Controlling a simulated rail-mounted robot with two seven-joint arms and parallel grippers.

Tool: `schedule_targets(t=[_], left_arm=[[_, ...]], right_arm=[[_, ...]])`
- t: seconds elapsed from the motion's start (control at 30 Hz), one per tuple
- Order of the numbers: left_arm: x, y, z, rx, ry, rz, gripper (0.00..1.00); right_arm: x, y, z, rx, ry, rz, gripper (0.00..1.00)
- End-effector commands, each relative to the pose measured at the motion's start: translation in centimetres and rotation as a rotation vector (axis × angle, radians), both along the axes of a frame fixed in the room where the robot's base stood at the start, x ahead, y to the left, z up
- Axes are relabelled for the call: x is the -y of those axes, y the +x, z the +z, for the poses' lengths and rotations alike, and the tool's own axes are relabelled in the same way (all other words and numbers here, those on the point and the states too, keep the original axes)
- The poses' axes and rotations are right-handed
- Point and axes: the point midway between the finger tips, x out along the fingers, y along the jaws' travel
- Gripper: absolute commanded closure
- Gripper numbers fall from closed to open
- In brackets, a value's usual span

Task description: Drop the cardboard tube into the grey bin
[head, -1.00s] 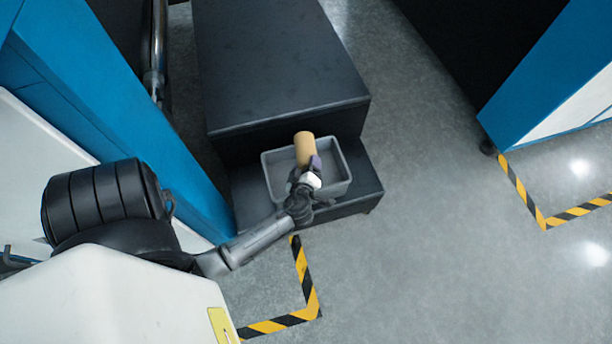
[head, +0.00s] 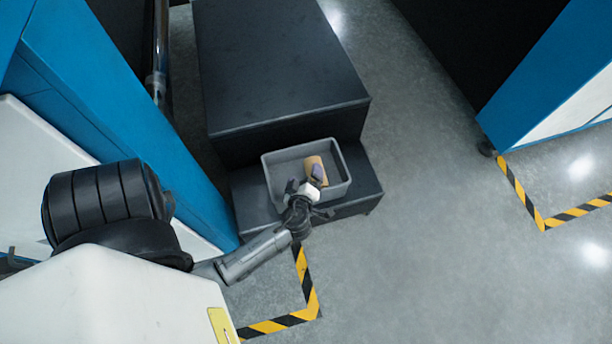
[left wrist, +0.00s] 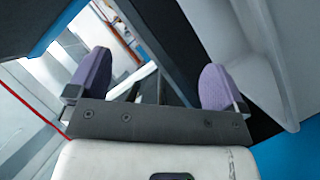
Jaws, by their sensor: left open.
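The grey bin (head: 278,172) is a shallow rectangular tray on the low black step. The tan cardboard tube (head: 312,161) lies inside the bin, toward its right half, partly hidden by my gripper. My left gripper (head: 305,180) is over the bin's front edge, close to the tube in the picture. It is open. In the left wrist view, its two purple finger pads (left wrist: 158,82) stand wide apart with nothing between them. Neither the tube nor the bin can be made out in that view. My right gripper is not in view.
The taller black platform (head: 275,65) rises behind the bin. A blue panel (head: 125,110) stands close on the left, another blue-and-white unit (head: 555,95) at the right. Grey floor (head: 430,230) with yellow-black tape is open in front and to the right.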

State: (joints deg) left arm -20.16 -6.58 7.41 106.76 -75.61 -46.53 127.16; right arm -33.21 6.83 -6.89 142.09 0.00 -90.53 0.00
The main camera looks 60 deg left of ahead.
Motion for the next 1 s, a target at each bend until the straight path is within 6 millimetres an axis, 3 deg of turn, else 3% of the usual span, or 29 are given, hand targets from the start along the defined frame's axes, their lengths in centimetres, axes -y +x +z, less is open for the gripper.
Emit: schedule_targets(t=[0.3,1.0], left_arm=[[2.7,-1.9,1.0,0.001,-0.001,0.0,0.02],[3.0,-2.1,1.1,0.001,0.0,-0.001,0.02]], right_arm=[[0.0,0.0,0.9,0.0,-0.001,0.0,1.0],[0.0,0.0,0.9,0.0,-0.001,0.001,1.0]])
